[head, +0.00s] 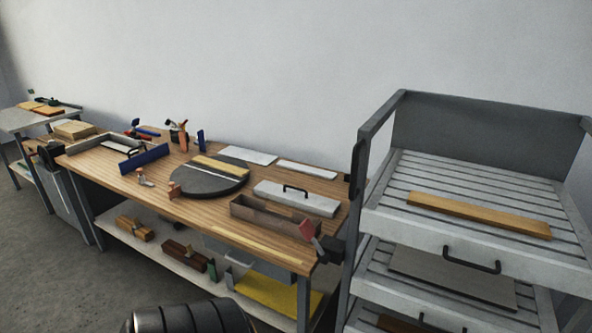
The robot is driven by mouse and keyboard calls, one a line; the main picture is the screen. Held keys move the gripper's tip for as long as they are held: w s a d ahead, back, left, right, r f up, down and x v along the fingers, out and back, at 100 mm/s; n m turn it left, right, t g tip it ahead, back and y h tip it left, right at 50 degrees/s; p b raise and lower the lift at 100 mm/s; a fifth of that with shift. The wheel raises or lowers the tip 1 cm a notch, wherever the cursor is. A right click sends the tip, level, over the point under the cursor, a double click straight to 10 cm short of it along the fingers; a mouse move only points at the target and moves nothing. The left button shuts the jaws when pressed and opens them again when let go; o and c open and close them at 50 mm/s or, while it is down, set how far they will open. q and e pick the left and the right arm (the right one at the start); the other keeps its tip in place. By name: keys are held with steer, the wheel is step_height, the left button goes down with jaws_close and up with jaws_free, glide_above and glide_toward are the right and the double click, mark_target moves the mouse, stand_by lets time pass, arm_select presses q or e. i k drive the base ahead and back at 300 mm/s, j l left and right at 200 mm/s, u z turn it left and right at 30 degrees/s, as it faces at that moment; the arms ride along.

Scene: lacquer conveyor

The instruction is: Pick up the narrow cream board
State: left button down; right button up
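A narrow, pale, off-white board (307,169) lies flat at the back right of the wooden workbench (120,179). A wider pale board (248,155) lies just left of it. A thin cream strip (258,243) lies along the bench's front right edge. I cannot tell for certain which of these is the narrow cream board. Neither of my grippers is in view; only a dark, rounded arm part of mine shows at the bottom.
A grey rack (375,128) with slatted trays stands at the right; a wooden plank (477,215) lies on its top tray. A white lidded box with a handle (296,197) and a brown open trough (275,217) stand on the bench's right. A lower shelf holds wood blocks.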

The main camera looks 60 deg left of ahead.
mark_target(239, 172)
steer(key=u, duration=2.55)
steer(key=i+j, duration=0.3)
steer(key=j, duration=0.15)
steer(key=i+j+z, duration=0.1)
steer(key=i+j, duration=0.15)
steer(key=j, duration=0.15)
steer(key=i+j, duration=0.3)
steer(key=j, duration=0.15)
